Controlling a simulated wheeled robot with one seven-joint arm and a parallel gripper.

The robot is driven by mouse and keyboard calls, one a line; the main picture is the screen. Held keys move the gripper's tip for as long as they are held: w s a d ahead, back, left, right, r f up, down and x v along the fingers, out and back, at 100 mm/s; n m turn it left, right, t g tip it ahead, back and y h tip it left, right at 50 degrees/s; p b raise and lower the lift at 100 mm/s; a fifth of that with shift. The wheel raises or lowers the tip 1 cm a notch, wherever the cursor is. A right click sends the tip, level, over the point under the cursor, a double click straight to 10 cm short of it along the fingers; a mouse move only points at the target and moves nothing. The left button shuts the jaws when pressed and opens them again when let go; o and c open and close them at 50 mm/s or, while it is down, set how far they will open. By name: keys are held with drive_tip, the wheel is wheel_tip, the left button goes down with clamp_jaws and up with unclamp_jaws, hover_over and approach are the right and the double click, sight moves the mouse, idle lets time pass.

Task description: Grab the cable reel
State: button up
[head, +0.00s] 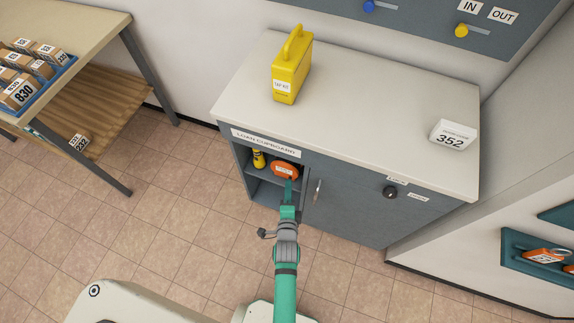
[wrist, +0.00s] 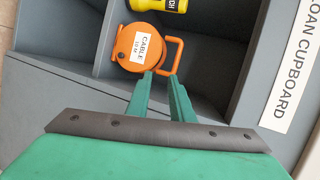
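The orange cable reel (head: 284,170) sits on a shelf inside the open left part of the loan cupboard (head: 345,212). In the wrist view the reel (wrist: 134,46) shows a white label reading CABLE and a handle loop (wrist: 176,50) on its right. My gripper (head: 289,186) reaches into the cupboard opening. In the wrist view the two green fingers (wrist: 159,77) are apart, with their tips at the reel's handle side. The tips overlap the lower part of the handle in the picture. I cannot tell whether they touch it.
A yellow torch (head: 259,158) stands left of the reel on the same shelf. A yellow case (head: 292,68) and a white 352 block (head: 453,135) stand on the cupboard top. A grey door (head: 345,205) closes the right part. A table (head: 75,30) with parcels stands at left.

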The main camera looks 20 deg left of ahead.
approach(287, 162)
drive_tip(key=w+a+r, duration=0.2)
drive_tip(key=w+r, duration=0.1)
drive_tip(key=w, duration=0.1)
drive_tip(key=shift+w+d+m, duration=0.4)
drive_tip(key=shift+w, duration=0.2)
drive_tip(key=x, duration=0.3)
drive_tip(key=r+x, duration=0.1)
drive_tip(key=shift+w+a+f, duration=0.1)
drive_tip(key=shift+w+a, duration=0.1)
drive_tip(key=shift+a, duration=0.15)
drive_tip(key=shift+w+a+f, duration=0.2)
drive_tip(key=shift+w, duration=0.35)
drive_tip(key=c, duration=0.5)
drive_tip(key=shift+w, duration=0.1)
clamp_jaws()
